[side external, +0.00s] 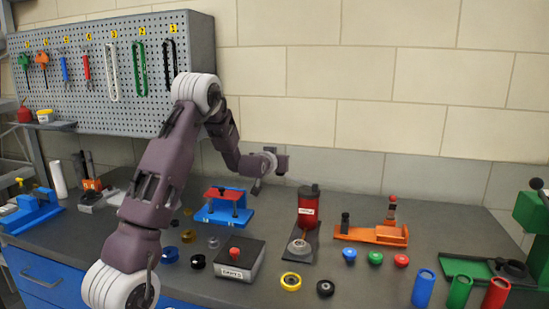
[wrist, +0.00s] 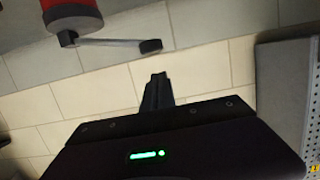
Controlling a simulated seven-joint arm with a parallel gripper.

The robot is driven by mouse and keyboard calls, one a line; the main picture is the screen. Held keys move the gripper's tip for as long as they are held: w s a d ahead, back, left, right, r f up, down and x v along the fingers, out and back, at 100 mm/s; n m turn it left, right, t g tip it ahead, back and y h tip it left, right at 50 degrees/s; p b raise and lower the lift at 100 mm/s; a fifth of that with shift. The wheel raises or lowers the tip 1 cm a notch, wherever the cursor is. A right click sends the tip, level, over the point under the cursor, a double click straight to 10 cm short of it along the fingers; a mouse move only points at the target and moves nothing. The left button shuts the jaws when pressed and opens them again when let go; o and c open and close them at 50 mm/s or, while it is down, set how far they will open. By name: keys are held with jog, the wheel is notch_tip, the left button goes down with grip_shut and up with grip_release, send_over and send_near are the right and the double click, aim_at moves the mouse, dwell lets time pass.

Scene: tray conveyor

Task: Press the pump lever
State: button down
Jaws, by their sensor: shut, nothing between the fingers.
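The pump is a red cylinder (side external: 306,212) with a dark top and a white label, standing on a dark base plate in the middle of the bench. In the wrist view its red body (wrist: 75,8) is cut off at the upper left. The pump lever (wrist: 110,42) is a thin grey arm with a black round end, reaching sideways from the dark cap. I cannot make out the lever clearly in the side view. My gripper (side external: 283,163) is shut and empty, above and left of the pump. Its closed fingers (wrist: 158,84) are apart from the lever in the wrist view.
A blue fixture with a red top (side external: 226,208) and a dark box with a red button (side external: 238,262) stand left of the pump. An orange fixture (side external: 372,234) stands right. Coloured knobs and rings lie in front. A pegboard (side external: 110,95) hangs behind.

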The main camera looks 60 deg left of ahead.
notch_tip(320, 180, down, 3)
jog(key=shift+r, duration=0.2)
notch_tip(320, 180, down, 7)
jog(key=s+a+n+t+h, duration=0.1)
jog(key=n, duration=0.3)
jog(key=shift+f+n, duration=0.15)
jog(key=shift+n, duration=0.25)
dwell(0.3)
jog(key=shift+s+f+h, duration=0.1)
jog(key=shift+h, duration=0.2)
